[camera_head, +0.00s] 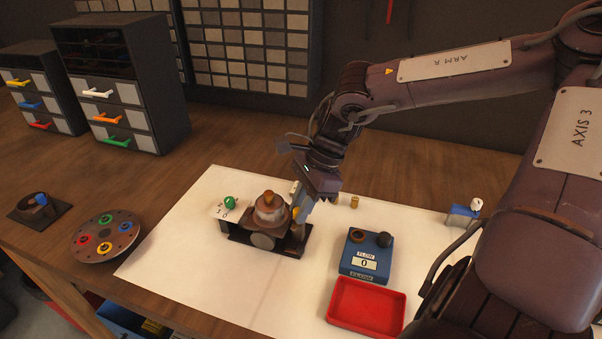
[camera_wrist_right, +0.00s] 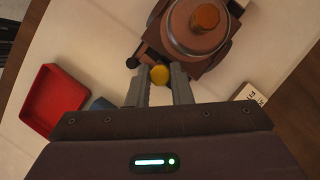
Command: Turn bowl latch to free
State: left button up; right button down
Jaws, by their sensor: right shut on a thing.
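A brown, rounded device with an orange-brown top cap (camera_head: 270,208) stands on a dark base plate on the white mat. It also shows at the top of the wrist view (camera_wrist_right: 188,38). A small round yellow knob (camera_wrist_right: 159,75), which looks like the bowl latch, sits at the side of this device. My right gripper (camera_head: 299,222) reaches down at the device's right side. In the wrist view its two fingertips (camera_wrist_right: 160,79) are shut on the yellow knob. The knob's turn angle cannot be read. My left gripper is out of view.
A blue flow box (camera_head: 366,262) reading 0 and an empty red tray (camera_head: 366,306) stand right of the device. A green knob (camera_head: 230,202) by a small label is at its left. A round disc with coloured rings (camera_head: 105,236) lies farther left. Drawer cabinets (camera_head: 122,85) stand behind.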

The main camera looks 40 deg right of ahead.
jog(key=shift+n+g, duration=0.3)
jog(key=shift+n, duration=0.2)
jog(key=c, duration=1.6)
grip_release()
jog(key=b+v, duration=0.1)
jog(key=v, duration=0.6)
jog(key=shift+d+r, duration=0.25)
jog(key=shift+r, duration=0.1)
jog(key=shift+r, duration=0.1)
